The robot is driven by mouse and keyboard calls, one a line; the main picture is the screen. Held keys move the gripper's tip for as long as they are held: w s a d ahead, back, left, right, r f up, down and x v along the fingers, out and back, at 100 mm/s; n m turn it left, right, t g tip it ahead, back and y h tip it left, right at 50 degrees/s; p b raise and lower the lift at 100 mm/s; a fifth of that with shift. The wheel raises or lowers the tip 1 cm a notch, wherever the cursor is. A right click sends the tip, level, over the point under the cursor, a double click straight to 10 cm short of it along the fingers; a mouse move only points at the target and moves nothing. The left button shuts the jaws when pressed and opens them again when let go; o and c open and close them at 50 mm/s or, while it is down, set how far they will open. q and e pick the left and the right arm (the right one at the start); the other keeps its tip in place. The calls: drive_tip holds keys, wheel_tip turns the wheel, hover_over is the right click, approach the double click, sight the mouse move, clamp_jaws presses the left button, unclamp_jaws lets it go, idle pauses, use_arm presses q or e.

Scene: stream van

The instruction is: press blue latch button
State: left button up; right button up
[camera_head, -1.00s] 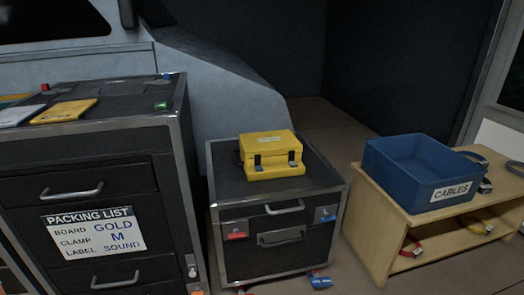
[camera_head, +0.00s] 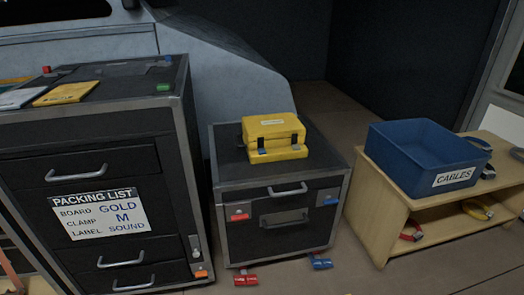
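Several small blue parts show. A blue latch piece (camera_head: 330,201) sits at the upper right of the front of the low black case (camera_head: 281,241), opposite a red one (camera_head: 237,217). A small blue button (camera_head: 168,59) is at the back right of the tall black cabinet's top. The yellow box (camera_head: 275,131) on the low case has two front latches, the left one (camera_head: 262,151) looking blue and the right one (camera_head: 296,148) greyish. The frames do not settle which one is the named button. Neither of my grippers is in view.
The tall black cabinet (camera_head: 90,132) with a packing list stands left, with green (camera_head: 163,87) and orange (camera_head: 201,274) pieces. A blue cables bin (camera_head: 402,160) stands on a wooden shelf (camera_head: 383,203) at right. Red (camera_head: 246,280) and blue (camera_head: 320,263) tags lie on the floor before the case.

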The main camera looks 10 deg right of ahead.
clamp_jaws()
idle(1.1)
